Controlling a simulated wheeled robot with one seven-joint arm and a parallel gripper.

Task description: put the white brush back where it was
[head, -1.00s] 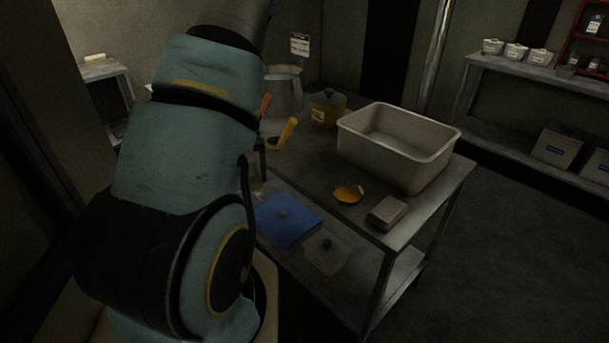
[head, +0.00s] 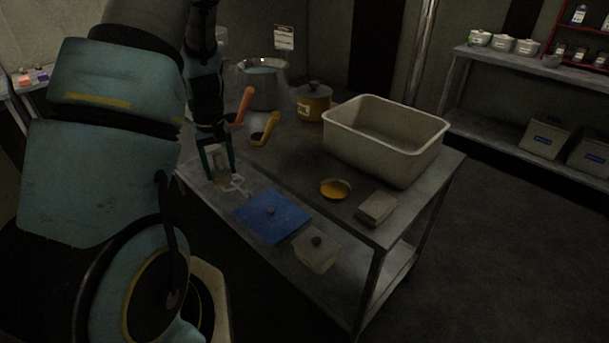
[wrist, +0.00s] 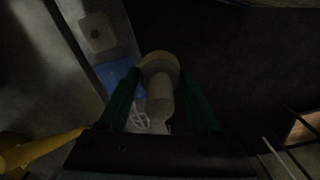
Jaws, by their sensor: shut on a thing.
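The white brush (wrist: 158,92) is between the two green fingers of my gripper (wrist: 160,76) in the wrist view. It has a pale handle and a wider, rounded, tan end pointing away from the palm. In the head view my gripper (head: 220,174) points down at the table's left front edge, with a pale part of the brush (head: 221,160) between the fingers. My gripper is shut on it. A white lattice-like thing (head: 238,186) lies just below and right of the fingertips; it also shows in the wrist view (wrist: 138,120). I cannot tell whether the brush touches anything.
Red-handled (head: 244,103) and yellow-handled (head: 269,125) tools stand close right of my gripper. A large pale bin (head: 372,153), a yellow pot (head: 313,104) and a metal pot (head: 262,88) are behind.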

